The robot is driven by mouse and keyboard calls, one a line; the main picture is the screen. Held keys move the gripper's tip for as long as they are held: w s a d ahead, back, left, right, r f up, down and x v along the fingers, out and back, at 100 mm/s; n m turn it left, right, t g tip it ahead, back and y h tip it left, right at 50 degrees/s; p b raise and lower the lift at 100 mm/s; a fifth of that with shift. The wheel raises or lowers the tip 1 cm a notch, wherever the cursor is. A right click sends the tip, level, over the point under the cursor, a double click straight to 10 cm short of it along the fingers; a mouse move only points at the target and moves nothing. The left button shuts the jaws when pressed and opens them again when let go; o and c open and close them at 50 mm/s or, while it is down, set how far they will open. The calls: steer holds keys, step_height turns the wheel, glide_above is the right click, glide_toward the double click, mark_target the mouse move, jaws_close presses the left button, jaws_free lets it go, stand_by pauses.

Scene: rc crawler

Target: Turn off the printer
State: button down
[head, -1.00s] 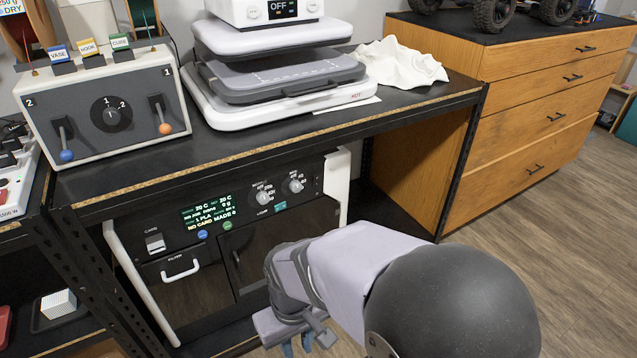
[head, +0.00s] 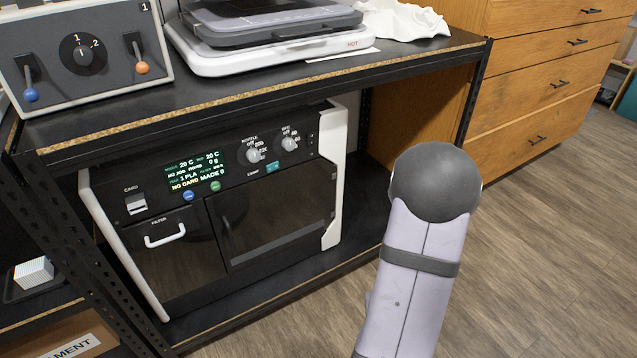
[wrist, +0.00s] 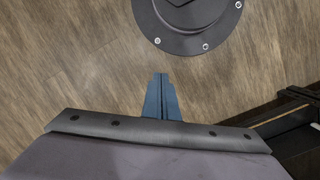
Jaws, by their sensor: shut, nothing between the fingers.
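The printer (head: 180,255) sits on the lower shelf of the black bench in the head view. Its lit screen (head: 195,172) reads 20 C and NO CARD. Two grey knobs (head: 254,155) are at the upper right of its front, with a blue button (head: 188,196) and a green button (head: 215,186) under the screen. A card slot, a filter drawer with a white handle (head: 165,236) and a dark door (head: 275,215) also show. My gripper is outside the head view. In the wrist view my gripper (wrist: 160,78) is shut and empty, with its blue fingers together above the floor.
A control box (head: 90,50) with levers and a press marked HOT (head: 270,58) stand on the bench top. A white cloth (head: 405,20) lies behind. A wooden drawer cabinet (head: 540,80) stands at right. The floor (head: 520,260) before it is clear.

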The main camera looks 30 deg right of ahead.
mark_target(312, 136)
steer(key=w+d+f+n+t+h, duration=0.3)
steer(key=w+d+n+t, duration=0.1)
steer(key=w+d, duration=0.4)
steer(key=w+d+r+n+t+h, duration=0.1)
steer(key=w+d+r+n+t, duration=0.2)
steer(key=w, duration=0.3)
steer(key=w+d+r+n+t, duration=0.2)
steer(key=w+n+t, duration=0.1)
steer(key=w, duration=0.3)
steer(key=w+a+r+n+t+y, duration=0.1)
steer(key=w+a+r+n+t, duration=0.1)
steer(key=r+n, duration=0.3)
steer(key=w+a+r+n+t+y, duration=0.1)
steer(key=w+r+n+t, duration=0.3)
steer(key=r, duration=0.5)
steer(key=w+a+r+n+t+y, duration=0.1)
steer(key=w+a+r+n+t, duration=0.2)
steer(key=r, duration=0.5)
steer(key=w+n+t, duration=0.1)
steer(key=n+t, duration=0.1)
steer(key=shift+a+n+y, duration=0.2)
steer(key=shift+n+y, duration=0.1)
steer(key=shift+n, duration=0.1)
steer(key=shift+w+r, duration=0.1)
steer(key=shift+w, duration=0.1)
steer(key=w, duration=0.4)
steer(key=w+r+b, duration=0.1)
steer(key=w, duration=0.8)
steer(key=shift+w+r, duration=0.35)
